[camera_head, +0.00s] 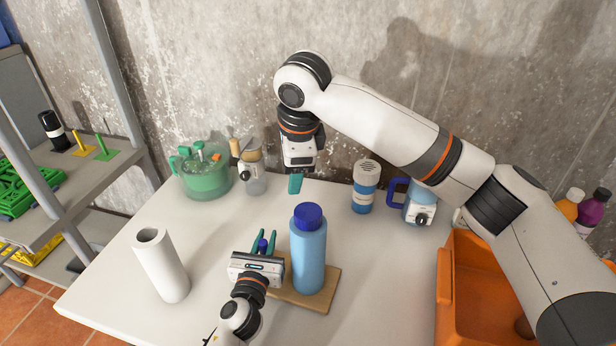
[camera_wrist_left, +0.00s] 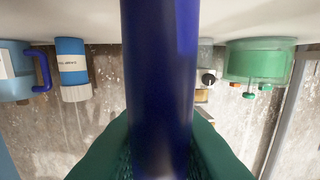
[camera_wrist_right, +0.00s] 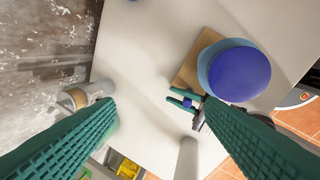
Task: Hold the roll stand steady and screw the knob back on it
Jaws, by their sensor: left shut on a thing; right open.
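The roll stand shows as a wooden base (camera_head: 325,295) and a dark blue post (camera_head: 262,246). My left gripper (camera_head: 264,243) is shut on the post; the left wrist view shows the post (camera_wrist_left: 160,70) running between its green fingers. The right wrist view shows this grip from above, beside the wooden base (camera_wrist_right: 188,72). My right gripper (camera_head: 296,183) is open and empty above the table's back part.
A white roll (camera_head: 162,267) stands left of the stand. A green pot (camera_head: 205,175), a jar (camera_head: 254,178), a blue shaker (camera_head: 364,188) and a blue-handled appliance (camera_head: 418,205) line the back. An orange crate (camera_head: 447,290) is at right.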

